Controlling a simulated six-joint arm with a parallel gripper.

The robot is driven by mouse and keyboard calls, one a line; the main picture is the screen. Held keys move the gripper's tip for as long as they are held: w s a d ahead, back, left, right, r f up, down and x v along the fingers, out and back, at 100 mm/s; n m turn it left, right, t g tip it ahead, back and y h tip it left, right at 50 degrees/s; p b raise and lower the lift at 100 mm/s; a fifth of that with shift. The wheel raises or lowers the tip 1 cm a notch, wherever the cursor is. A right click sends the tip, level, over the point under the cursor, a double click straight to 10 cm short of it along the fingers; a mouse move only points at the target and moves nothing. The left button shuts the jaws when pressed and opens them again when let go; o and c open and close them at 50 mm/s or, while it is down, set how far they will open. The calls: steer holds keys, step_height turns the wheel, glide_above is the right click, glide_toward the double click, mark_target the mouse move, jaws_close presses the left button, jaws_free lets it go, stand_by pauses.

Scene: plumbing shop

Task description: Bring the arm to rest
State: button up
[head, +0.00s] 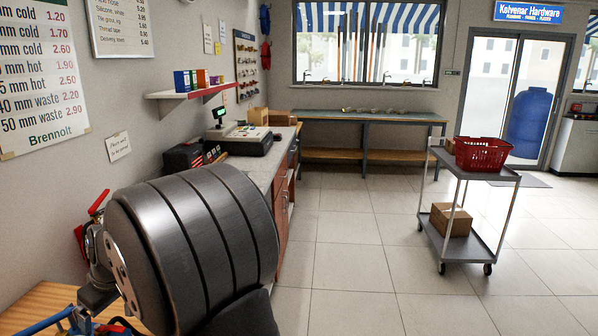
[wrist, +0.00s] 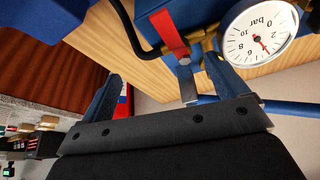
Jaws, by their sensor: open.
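My gripper (wrist: 162,66) shows in the wrist view with its two blue-grey fingers spread wide apart. It is open, and nothing is held between the fingers. Beyond it is a blue device with a red lever (wrist: 169,33) and a round white pressure gauge (wrist: 257,33), seen upside down, near the right finger. I cannot tell whether the finger touches the device. A pale wooden bench top (wrist: 133,48) lies behind them. In the head view my arm's large grey part fills the lower left, and the gripper is hidden.
In the head view a red-handled metal valve (head: 97,205) and a wooden bench (head: 40,302) are close at lower left. A counter with a till (head: 245,139) stands behind my arm. A trolley (head: 472,244) bears a red basket (head: 482,153). Open tiled floor lies between.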

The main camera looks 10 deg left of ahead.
steer(key=shift+s+d+m+t+h, duration=0.2)
steer(key=shift+m+t, duration=0.1)
steer(key=shift+m, duration=0.55)
steer(key=shift+s+d+m+t+h, duration=0.15)
steer(key=shift+m+t, duration=0.15)
steer(key=shift+m, duration=0.6)
steer(key=shift+s+d+m+t+h, duration=0.2)
steer(key=shift+m+t, duration=0.1)
steer(key=shift+m, duration=0.55)
steer(key=shift+w+a, duration=0.1)
